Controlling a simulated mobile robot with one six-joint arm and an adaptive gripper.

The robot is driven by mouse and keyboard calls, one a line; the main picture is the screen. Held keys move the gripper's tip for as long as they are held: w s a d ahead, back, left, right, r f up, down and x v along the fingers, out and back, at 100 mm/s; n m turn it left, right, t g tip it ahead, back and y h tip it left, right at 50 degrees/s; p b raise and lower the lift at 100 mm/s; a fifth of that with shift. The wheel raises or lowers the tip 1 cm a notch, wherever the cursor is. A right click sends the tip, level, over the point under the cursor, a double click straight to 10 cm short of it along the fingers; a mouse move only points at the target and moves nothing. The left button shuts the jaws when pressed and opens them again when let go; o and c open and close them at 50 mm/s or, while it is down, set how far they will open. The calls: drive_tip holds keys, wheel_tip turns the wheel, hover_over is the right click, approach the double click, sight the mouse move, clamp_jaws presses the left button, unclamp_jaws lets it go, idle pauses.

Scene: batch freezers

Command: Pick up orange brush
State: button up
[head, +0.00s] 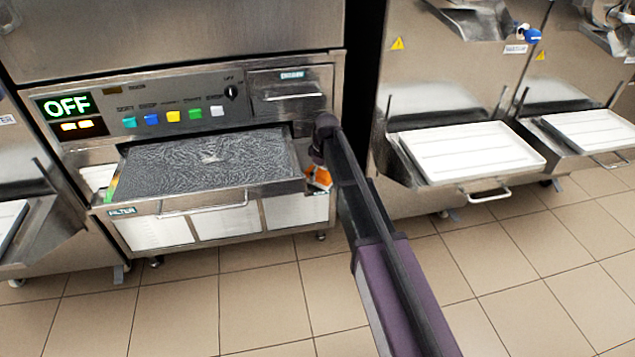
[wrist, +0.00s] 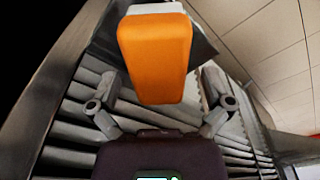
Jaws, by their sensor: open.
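The orange brush (wrist: 157,58) is large and close in the wrist view, with a white part at its top end. In the head view a small orange patch of it (head: 319,176) shows beside the right end of the machine's grey pull-out tray, partly hidden by my arm. My gripper (wrist: 158,100) is open, with one finger on each side of the brush's near end. I cannot tell whether the fingers touch it. In the head view my arm hides the fingers.
The grey textured tray (head: 215,160) juts out of the machine, above white filter panels (head: 225,222). The control panel (head: 180,105) reads OFF. Another machine with a white tray (head: 470,150) stands to the right. The tiled floor (head: 260,300) in front is clear.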

drive_tip(key=shift+a+f+b, duration=0.1)
drive_tip(key=shift+f+b, duration=0.6)
drive_tip(key=shift+f, duration=0.3)
drive_tip(key=shift+f, duration=0.2)
idle(0.5)
drive_tip(key=c, duration=1.2)
drive_tip(key=shift+c, duration=0.2)
drive_tip(key=shift+r, duration=0.2)
wheel_tip(320, 180, up, 3)
drive_tip(key=p, duration=0.3)
drive_tip(key=s+d+r+p, duration=0.1)
drive_tip(key=s+d, duration=0.1)
drive_tip(key=s, duration=0.5)
drive_tip(key=s+d+r+p, duration=0.1)
drive_tip(key=s+d, duration=0.1)
drive_tip(key=s, duration=0.6)
drive_tip(key=shift+s+d, duration=0.15)
drive_tip(key=shift+d, duration=0.1)
